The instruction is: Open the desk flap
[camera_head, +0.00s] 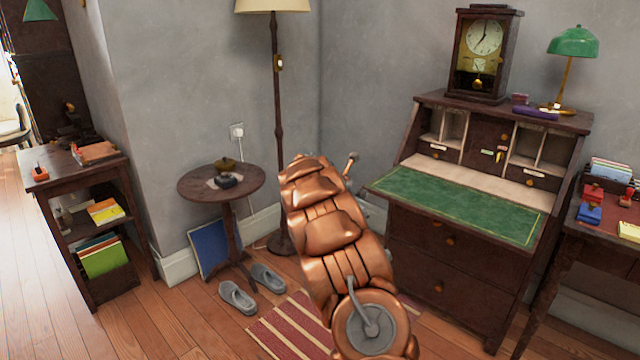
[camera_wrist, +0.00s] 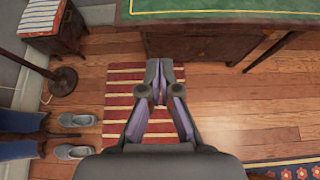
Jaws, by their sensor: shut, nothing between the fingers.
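The desk flap (camera_head: 455,205) is folded down and lies about level in front of the dark wooden desk (camera_head: 465,258). Its green top with a gold border faces up, and the pigeonholes behind it are exposed. In the wrist view the flap's green top (camera_wrist: 215,8) crosses the upper edge of the picture. My gripper (camera_wrist: 159,78) is shut and empty, over the floor and striped rug, with the flap beyond its tips. I see no contact with the flap. In the head view my copper-coloured arm stands left of the flap and I cannot make out the fingers.
A round side table (camera_head: 200,183) stands left of my arm, with grey slippers (camera_head: 238,298) on the floor. A floor lamp (camera_head: 277,130) stands behind. A mantel clock (camera_head: 484,55) and green lamp (camera_head: 573,45) top the desk. Another table (camera_head: 595,240) is close on the right.

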